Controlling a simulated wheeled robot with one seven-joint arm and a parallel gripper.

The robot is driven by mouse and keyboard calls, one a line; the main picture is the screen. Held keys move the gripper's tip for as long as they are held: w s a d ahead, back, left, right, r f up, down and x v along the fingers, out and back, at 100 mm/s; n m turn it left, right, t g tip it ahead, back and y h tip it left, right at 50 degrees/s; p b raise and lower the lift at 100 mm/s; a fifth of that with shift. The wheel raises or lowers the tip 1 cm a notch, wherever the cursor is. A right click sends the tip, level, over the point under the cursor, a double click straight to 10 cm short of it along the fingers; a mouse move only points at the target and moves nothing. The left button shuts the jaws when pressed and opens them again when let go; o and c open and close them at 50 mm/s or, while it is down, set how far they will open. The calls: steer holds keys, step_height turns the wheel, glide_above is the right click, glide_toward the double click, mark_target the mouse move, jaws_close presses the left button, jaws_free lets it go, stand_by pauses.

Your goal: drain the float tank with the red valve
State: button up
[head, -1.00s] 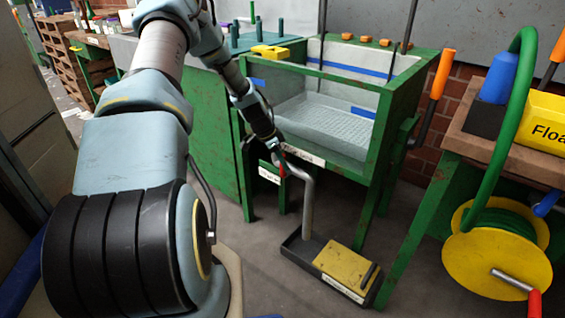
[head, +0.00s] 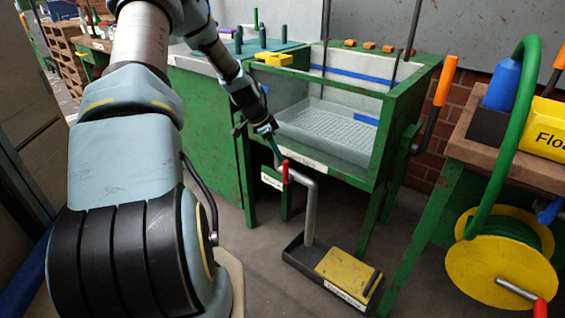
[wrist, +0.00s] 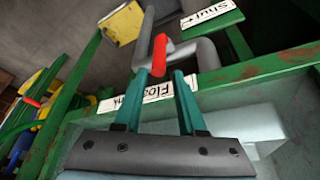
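The float tank (head: 342,160) is a pale basin in a green frame, with a blue line on its back wall and a mesh-like floor. I cannot tell its water level. The red valve handle (head: 285,172) sits at the top of a grey pipe (head: 310,215) at the tank's front. It also shows in the wrist view (wrist: 159,56), near a green plate marked "Shut" with an arrow. My gripper (head: 275,153) is just above the handle. In the wrist view its teal fingers (wrist: 164,74) are apart, with the handle's end at the left fingertip; I cannot tell whether they touch.
The pipe runs down to a dark floor tray (head: 300,252) with a yellow cover (head: 346,272). A yellow hose reel (head: 480,270) and a bench with a yellow bin (head: 543,125) stand right. An orange-handled lever (head: 445,80) is on the tank's right side.

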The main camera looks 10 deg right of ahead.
steer(key=v, duration=0.3)
steer(key=s+a+r+n+y, duration=0.1)
steer(key=s+a+r+n, duration=0.35)
steer(key=s, duration=0.35)
steer(key=s+a+r+n+t+y, duration=0.15)
steer(key=s+a+r+n, duration=0.3)
steer(key=s, duration=0.45)
steer(key=s+a+r+n+g+y, duration=0.1)
steer(key=s+a+r+n+y, duration=0.1)
steer(key=s+a+r+n, duration=0.45)
step_height(320, 180, up, 13)
steer(key=s+d+p, duration=0.1)
steer(key=p, duration=1.4)
steer(key=shift+s+d+f+m, duration=0.25)
steer(key=shift+s+d+m, duration=0.05)
steer(key=shift+d+m, duration=0.1)
steer(key=shift+o, duration=0.3)
steer(key=shift+t, duration=0.25)
